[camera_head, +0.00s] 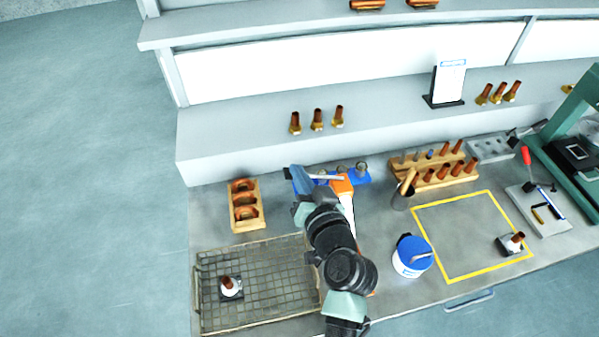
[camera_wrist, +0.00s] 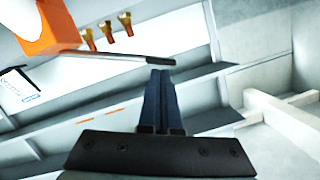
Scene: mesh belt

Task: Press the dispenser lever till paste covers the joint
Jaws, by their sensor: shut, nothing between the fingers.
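The dispenser (camera_head: 342,186) has an orange head and a white body; part of it is behind my arm. Its thin grey lever (camera_head: 328,177) points left from the head. In the wrist view the orange head (camera_wrist: 48,28) is at upper left, and the lever (camera_wrist: 115,55) ends in a dark grip (camera_wrist: 158,61). My gripper (camera_head: 297,173) is shut and empty at the lever's free end. In the wrist view its fingertips (camera_wrist: 160,72) are right at the dark grip; I cannot tell if they touch. A joint under the dispenser and any paste there are hidden.
A wire mesh tray (camera_head: 262,318) with one copper fitting (camera_head: 230,287) lies left. A wooden box (camera_head: 245,222) stands behind it. A blue-lidded tub (camera_head: 412,255) and a yellow-outlined area (camera_head: 470,220) lie right. A shelf (camera_head: 250,140) runs behind.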

